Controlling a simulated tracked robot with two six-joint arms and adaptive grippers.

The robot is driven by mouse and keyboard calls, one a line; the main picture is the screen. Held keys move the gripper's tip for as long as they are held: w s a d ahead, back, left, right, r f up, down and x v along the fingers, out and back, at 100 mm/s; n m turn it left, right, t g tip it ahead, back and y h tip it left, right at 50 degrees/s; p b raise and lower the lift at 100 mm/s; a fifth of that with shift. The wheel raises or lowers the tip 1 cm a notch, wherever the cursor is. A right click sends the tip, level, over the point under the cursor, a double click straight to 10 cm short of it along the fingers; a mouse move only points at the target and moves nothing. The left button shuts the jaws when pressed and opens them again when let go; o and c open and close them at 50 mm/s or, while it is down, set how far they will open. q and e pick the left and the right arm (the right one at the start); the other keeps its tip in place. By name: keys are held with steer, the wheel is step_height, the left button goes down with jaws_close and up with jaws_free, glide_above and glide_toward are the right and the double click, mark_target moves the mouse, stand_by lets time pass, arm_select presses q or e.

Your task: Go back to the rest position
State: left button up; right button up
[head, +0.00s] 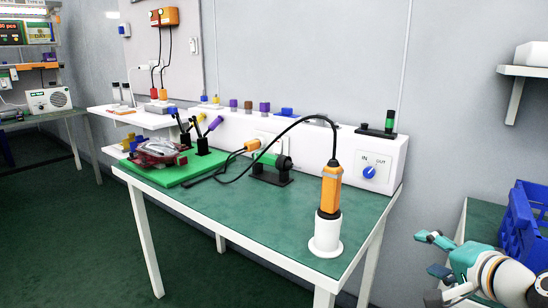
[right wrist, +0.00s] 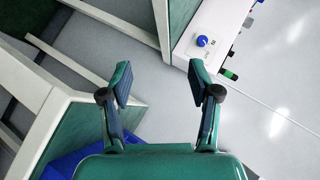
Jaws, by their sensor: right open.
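My right gripper (head: 432,254) is at the lower right of the head view, to the right of the green-topped workbench (head: 225,210) and in front of the blue crate. In the right wrist view its two green fingers (right wrist: 160,82) stand apart with nothing between them. My left gripper is not in view. A red and clear tail lamp (head: 160,151) lies on the green fixture board (head: 196,166) at the bench's left, away from my right gripper.
An orange-handled tool (head: 330,192) stands in a white holder (head: 326,238) near the bench's right front. A white panel with a blue knob (head: 369,172) stands at the bench's back. A blue crate (head: 525,222) is at the right.

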steer(key=s+a+f+n+g, duration=0.1)
steer(key=a+f+n+g, duration=0.25)
steer(key=f, duration=1.25)
steer(key=s+a+f+n+g, duration=0.25)
steer(key=a+f, duration=0.25)
steer(key=f, duration=1.1)
steer(key=s+a+f+n+g+y, duration=0.1)
steer(key=s+a+f+n+g, duration=0.15)
steer(key=s+a+f, duration=0.45)
steer(key=s+a+f+n+g+y, duration=0.15)
steer(key=s+f+g, duration=0.25)
steer(key=s+f, duration=0.75)
step_height(320, 180, down, 6)
steer(key=b, duration=0.7)
step_height(320, 180, up, 38)
steer(key=p, duration=3.8)
steer(key=shift+a+r+n+p, duration=0.2)
steer(key=shift+r+n+p, duration=0.05)
steer(key=shift+n+p, duration=0.05)
steer(key=shift+w+t, duration=0.1)
steer(key=shift+t, duration=0.15)
